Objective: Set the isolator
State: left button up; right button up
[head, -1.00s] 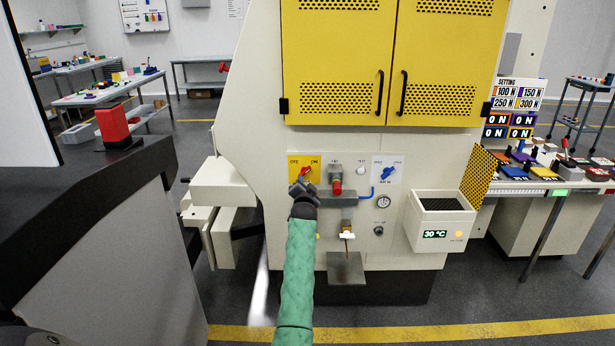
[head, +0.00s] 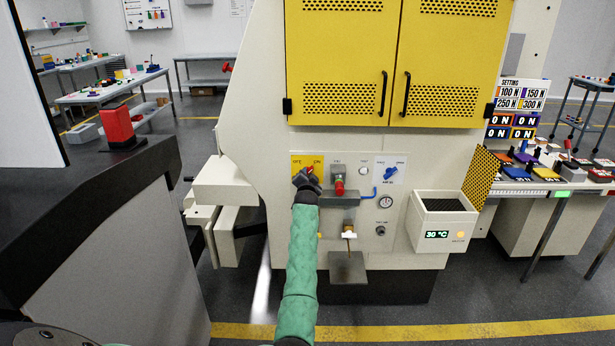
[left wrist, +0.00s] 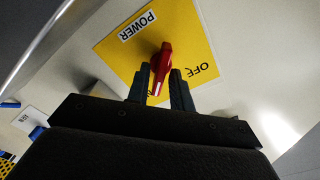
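In the left wrist view the red handle (left wrist: 163,66) stands on the yellow plate (left wrist: 120,62) marked POWER and OFF. My left gripper (head: 307,177) is at the handle and partly covers it. In the left wrist view the fingers of my left gripper (left wrist: 161,88) stand apart, one each side of the handle's near end, with narrow gaps. My right gripper is not in view.
A red valve (head: 339,188) and a blue handle (head: 390,173) sit just right of the isolator. A white-handled tap (head: 349,235) is below. Yellow doors (head: 395,60) are above. A dark-topped bench (head: 110,190) stands at left. The floor in front is clear.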

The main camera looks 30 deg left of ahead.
pick_arm(q)
grip_shut()
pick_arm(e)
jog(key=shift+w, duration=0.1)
pick_arm(q)
jog(key=n, duration=0.4)
jog(key=shift+n, duration=0.3)
jog(key=n, duration=0.3)
jog(key=shift+n, duration=0.3)
jog(key=n, duration=0.4)
jog(key=shift+n, duration=0.3)
jog(key=n, duration=0.4)
jog(key=shift+s+a+p, duration=0.1)
jog(key=shift+a+p, duration=0.05)
jog(key=shift+p, duration=0.15)
jog(key=shift+n, duration=0.4)
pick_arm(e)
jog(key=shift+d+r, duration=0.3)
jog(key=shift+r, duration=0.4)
pick_arm(q)
jog(key=shift+f, duration=0.1)
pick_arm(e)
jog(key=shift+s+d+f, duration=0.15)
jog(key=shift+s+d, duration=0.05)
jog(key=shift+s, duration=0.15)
